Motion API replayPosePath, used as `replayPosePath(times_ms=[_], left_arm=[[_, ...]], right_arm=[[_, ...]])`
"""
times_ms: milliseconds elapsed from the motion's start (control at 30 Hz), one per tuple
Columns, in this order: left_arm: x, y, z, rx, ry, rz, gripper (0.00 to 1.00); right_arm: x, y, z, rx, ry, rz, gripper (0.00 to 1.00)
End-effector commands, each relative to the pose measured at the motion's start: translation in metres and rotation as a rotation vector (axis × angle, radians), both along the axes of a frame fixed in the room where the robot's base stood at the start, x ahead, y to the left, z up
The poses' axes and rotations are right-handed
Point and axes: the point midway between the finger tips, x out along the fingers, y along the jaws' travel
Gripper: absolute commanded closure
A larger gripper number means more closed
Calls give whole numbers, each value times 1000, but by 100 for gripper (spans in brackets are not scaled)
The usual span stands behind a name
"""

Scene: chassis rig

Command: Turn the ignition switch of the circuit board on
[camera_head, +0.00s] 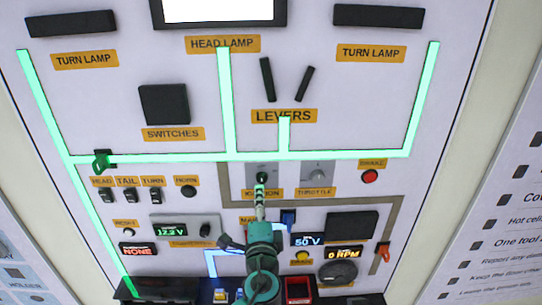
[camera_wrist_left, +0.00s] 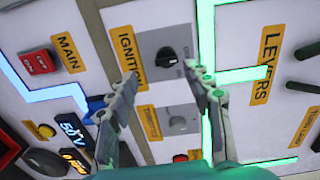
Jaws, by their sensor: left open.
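The ignition switch (camera_wrist_left: 165,57) is a black round knob on a grey plate, beside a yellow IGNITION label (camera_wrist_left: 128,55) in the left wrist view. In the head view, the ignition plate (camera_head: 251,169) is at the middle of the panel, and my gripper partly covers its knob and label. My left gripper (camera_wrist_left: 163,82) is open and empty. Its two green-grey fingers point at the panel, with the knob showing between and beyond their tips; contact cannot be seen. In the head view, my left gripper (camera_head: 261,183) comes up from the bottom centre. My right gripper is not in view.
The throttle knob (camera_head: 318,175) is just right of the ignition. A red brake button (camera_head: 370,176) is farther right. Two black levers (camera_head: 285,80) stick out above. A red main switch (camera_wrist_left: 40,62) shows in the wrist view. Glowing green lines (camera_head: 190,157) cross the panel.

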Motion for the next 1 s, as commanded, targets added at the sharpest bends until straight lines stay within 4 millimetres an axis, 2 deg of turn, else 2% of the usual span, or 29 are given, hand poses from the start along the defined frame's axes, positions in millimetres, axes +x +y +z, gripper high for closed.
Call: replayPosePath(times_ms=[33,167,533,700,933,967,1000], left_arm=[[1,-6,6,16,-10,-12,50],[11,-9,5,30,-19,-17,50],[68,-8,5,27,-17,-17,50],[78,-8,5,27,-17,-17,50],[79,-8,5,27,-17,-17,50],[79,-8,5,27,-17,-17,55],[78,-8,5,27,-17,-17,65]], right_arm=[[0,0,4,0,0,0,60],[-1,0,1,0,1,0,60],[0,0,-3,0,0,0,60],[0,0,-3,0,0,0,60],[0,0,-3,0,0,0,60],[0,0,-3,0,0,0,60],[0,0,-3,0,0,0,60]])
